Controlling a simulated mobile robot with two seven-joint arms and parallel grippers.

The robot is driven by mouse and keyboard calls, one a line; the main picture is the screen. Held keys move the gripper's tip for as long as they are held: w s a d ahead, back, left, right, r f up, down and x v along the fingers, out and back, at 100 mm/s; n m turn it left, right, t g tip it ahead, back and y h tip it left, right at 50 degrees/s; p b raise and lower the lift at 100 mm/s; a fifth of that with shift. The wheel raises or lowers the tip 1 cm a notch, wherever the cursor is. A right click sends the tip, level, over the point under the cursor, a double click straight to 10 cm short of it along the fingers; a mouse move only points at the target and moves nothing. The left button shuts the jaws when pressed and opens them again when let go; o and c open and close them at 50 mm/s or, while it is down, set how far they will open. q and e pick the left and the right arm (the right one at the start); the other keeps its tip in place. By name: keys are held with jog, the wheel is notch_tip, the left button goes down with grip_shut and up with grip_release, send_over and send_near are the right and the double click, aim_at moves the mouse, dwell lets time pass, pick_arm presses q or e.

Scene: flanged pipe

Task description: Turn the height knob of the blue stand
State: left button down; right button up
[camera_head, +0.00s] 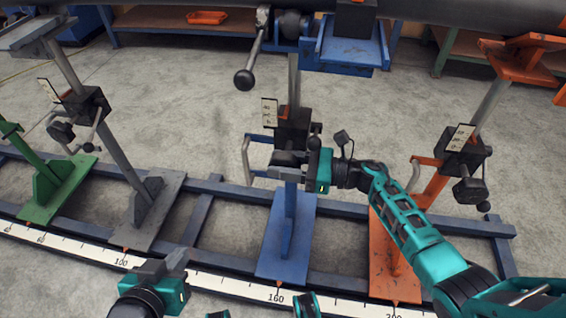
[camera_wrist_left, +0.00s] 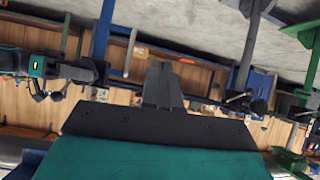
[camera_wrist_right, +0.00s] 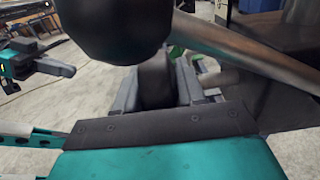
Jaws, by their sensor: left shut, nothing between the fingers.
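The blue stand (camera_head: 286,240) stands upright in the middle of the head view, with a black clamp block (camera_head: 293,125) on its post. My right gripper (camera_head: 287,163) reaches in from the right, just below that block. In the right wrist view its two fingers (camera_wrist_right: 157,92) lie on either side of the dark round height knob (camera_wrist_right: 155,75), apparently touching it. In the head view the gripper largely hides the knob. My left gripper (camera_head: 180,260) is low at the left, away from the stand; its fingers are together and empty in the left wrist view (camera_wrist_left: 163,85).
A silver lever with a black ball (camera_wrist_right: 115,25) passes close above the right fingers. An orange stand (camera_head: 395,250) is to the right, grey (camera_head: 150,210) and green (camera_head: 55,190) stands to the left. A ruler rail (camera_head: 225,283) runs in front. A dark pipe (camera_head: 440,12) crosses above.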

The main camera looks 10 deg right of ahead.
jog(key=c, duration=0.6)
jog(key=shift+r+h+p, duration=0.2)
jog(key=shift+h+p, duration=0.2)
jog(key=shift+p, duration=0.15)
jog(key=shift+f+g+h, duration=0.2)
jog(key=shift+g+h, duration=0.1)
jog(key=o, duration=0.9)
jog(key=shift+o, duration=0.2)
jog(key=p+v, duration=0.1)
jog(key=v, duration=1.2)
